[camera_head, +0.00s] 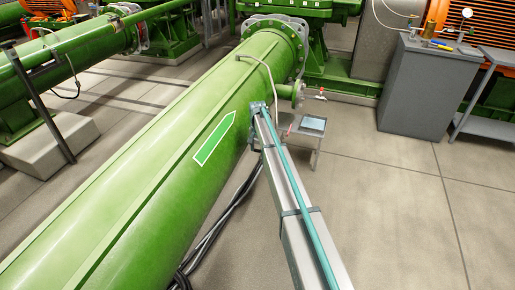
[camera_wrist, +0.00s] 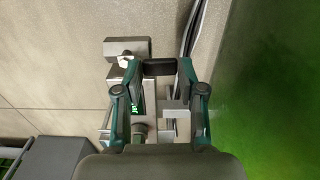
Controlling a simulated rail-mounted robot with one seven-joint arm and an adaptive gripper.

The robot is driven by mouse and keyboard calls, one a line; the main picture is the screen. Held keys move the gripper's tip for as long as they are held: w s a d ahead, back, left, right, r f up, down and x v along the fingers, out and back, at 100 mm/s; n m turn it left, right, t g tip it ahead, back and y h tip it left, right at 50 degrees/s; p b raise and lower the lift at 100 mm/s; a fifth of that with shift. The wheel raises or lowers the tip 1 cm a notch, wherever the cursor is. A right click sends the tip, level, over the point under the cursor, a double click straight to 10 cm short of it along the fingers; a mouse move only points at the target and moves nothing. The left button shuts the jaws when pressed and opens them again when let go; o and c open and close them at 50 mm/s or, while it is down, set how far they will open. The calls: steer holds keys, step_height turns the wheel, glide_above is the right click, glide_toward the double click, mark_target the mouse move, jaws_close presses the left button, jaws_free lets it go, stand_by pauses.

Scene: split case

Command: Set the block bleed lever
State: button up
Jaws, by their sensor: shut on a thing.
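In the wrist view my gripper (camera_wrist: 160,74) has its teal and dark fingers on either side of a small dark handle piece (camera_wrist: 160,67). The fingers are shut on it; I cannot tell for sure that this is the block bleed lever. A pale metal assembly with a lit green display (camera_wrist: 138,104) lies behind and between the fingers, partly hidden by them. A grey block-shaped part (camera_wrist: 127,47) stands just left of the fingertips. In the head view I cannot make out the gripper or the lever clearly.
A large green pipe (camera_head: 150,170) crosses the head view, and a green surface fills the wrist view's right side. A small stand with a panel (camera_head: 311,124) is beside the pipe. A grey cabinet (camera_head: 420,85) stands at right. Floor (camera_head: 400,220) is clear in front.

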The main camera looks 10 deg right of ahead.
steer(key=shift+s+a+f+n, duration=0.1)
steer(key=shift+s+n, duration=0.1)
steer(key=shift+n, duration=0.1)
steer(key=shift+s+d+f+n+p, duration=0.2)
steer(key=shift+s+n+p, duration=0.75)
steer(key=shift+n, duration=1.9)
steer(key=shift+s+d+r+n+p, duration=0.1)
steer(key=shift+s+d+n+p, duration=0.6)
steer(key=shift+n, duration=2.1)
steer(key=shift+s+d+f+n+p, duration=0.1)
steer(key=shift+s+n+p, duration=1.05)
steer(key=shift+n, duration=1.7)
steer(key=o, duration=1.1)
steer(key=shift+w, duration=0.15)
steer(key=shift+o, duration=0.2)
steer(key=shift+r, duration=0.2)
